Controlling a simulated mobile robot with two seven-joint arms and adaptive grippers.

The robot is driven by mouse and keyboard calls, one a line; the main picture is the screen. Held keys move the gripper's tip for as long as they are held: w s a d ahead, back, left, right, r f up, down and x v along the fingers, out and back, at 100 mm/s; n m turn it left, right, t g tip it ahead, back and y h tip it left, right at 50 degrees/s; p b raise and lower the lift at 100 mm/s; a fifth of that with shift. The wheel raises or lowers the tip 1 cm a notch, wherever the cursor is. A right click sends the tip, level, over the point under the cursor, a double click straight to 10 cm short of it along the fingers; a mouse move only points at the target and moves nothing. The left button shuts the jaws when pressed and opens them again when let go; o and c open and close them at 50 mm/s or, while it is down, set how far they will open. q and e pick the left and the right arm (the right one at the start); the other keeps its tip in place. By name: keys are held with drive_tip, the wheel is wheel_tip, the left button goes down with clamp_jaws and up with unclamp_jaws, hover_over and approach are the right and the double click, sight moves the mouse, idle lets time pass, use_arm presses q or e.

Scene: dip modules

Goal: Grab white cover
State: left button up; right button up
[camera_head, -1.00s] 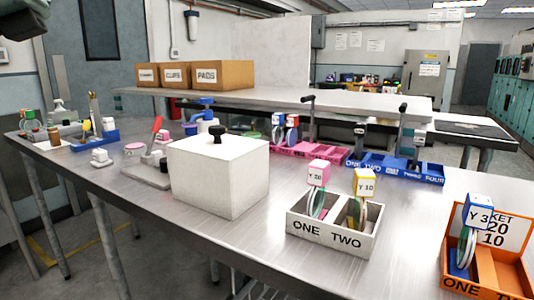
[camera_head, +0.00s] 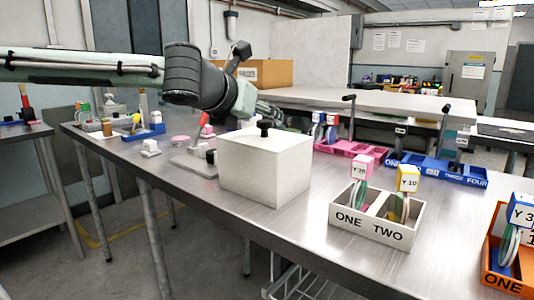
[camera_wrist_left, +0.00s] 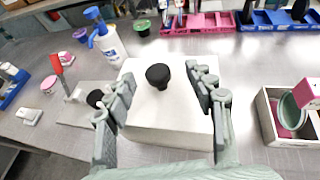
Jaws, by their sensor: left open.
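The white cover (camera_head: 264,170) is a box-like block with a black knob (camera_head: 264,128) on top. It stands on the metal table left of the white two-slot tray. In the left wrist view the white cover (camera_wrist_left: 160,110) lies beneath my left gripper (camera_wrist_left: 158,92), and its black knob (camera_wrist_left: 158,76) shows between the open fingers. The fingers are apart from the knob on both sides. In the head view my left arm reaches in from the left, and its gripper (camera_head: 268,112) is partly hidden behind the arm, near the knob. My right gripper is not in view.
A white tray (camera_head: 345,234) marked ONE and TWO holds tagged items to the right. An orange tray (camera_head: 497,278) is at the far right. A blue-topped bottle (camera_wrist_left: 106,40) and a red-handled tool (camera_wrist_left: 62,68) stand left of the cover. Bare table lies in front.

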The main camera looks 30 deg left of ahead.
sight(264, 121)
use_arm(q)
drive_tip(key=x, duration=0.4)
drive_tip(key=shift+s+a+f, duration=0.2)
drive_tip(key=shift+a+f, duration=0.05)
drive_tip(key=shift+w+f, duration=0.1)
drive_tip(key=shift+w, duration=0.35)
drive_tip(key=shift+c, duration=0.3)
clamp_jaws()
